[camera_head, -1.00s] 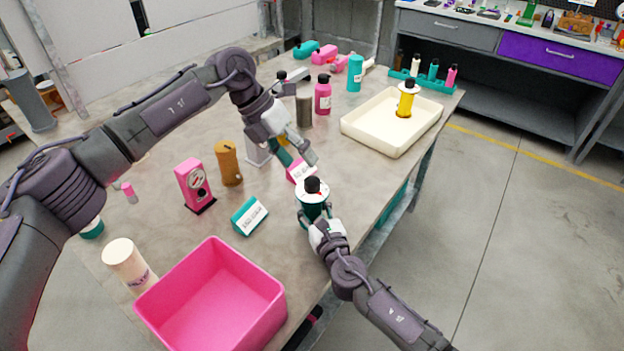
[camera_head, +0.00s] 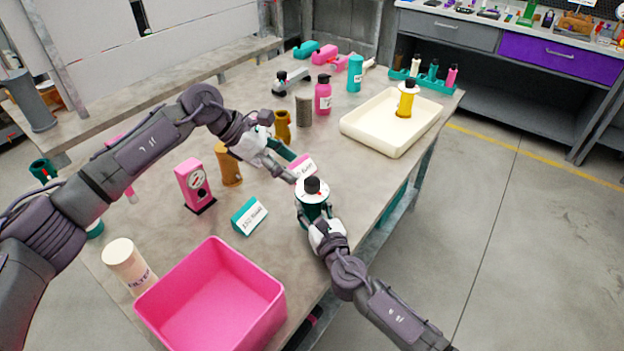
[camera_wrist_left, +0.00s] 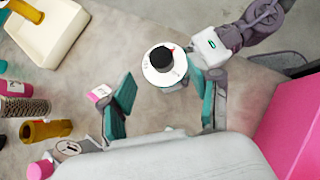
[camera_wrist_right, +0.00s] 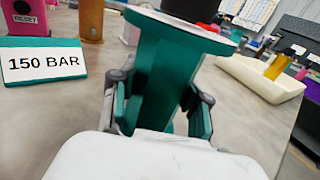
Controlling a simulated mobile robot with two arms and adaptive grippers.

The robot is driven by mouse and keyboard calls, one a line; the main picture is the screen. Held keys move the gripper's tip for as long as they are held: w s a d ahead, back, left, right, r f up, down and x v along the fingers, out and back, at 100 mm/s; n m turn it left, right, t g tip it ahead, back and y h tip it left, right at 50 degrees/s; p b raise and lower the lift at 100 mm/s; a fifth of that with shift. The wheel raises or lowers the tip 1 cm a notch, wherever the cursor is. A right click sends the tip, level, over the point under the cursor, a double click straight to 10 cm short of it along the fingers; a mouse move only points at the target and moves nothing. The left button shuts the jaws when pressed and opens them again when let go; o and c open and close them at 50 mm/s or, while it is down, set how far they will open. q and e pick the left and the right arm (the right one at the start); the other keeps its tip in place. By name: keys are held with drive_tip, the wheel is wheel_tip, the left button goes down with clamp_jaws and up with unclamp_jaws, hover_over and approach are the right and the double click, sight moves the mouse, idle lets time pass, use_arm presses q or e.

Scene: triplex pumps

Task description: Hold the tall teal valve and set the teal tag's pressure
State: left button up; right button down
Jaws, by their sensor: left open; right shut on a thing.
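The tall teal valve (camera_head: 312,211) stands upright near the table's right edge. It has a white dial disc (camera_wrist_left: 165,66) and a black knob (camera_head: 312,185) on top. My right gripper (camera_wrist_right: 160,106) is shut on its teal body (camera_wrist_right: 163,75), below the disc. My left gripper (camera_head: 288,168) is open and empty, up and left of the valve. In the left wrist view the knob (camera_wrist_left: 160,58) shows ahead, between the lines of my open fingers (camera_wrist_left: 164,103). The teal tag (camera_head: 249,216) stands left of the valve and reads 150 BAR in the right wrist view (camera_wrist_right: 42,63).
A pink tag (camera_head: 303,167) stands just behind the valve. A pink gauge block (camera_head: 193,184) and brown valve (camera_head: 228,166) stand left, a pink bin (camera_head: 212,300) in front. A cream tray (camera_head: 390,125) with a yellow valve (camera_head: 406,99) lies at the back right.

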sight(311, 180)
use_arm(q)
drive_tip(key=x, duration=0.7)
drive_tip(key=shift+d+f, duration=0.15)
drive_tip(key=shift+f, duration=0.05)
drive_tip(key=c, duration=1.2)
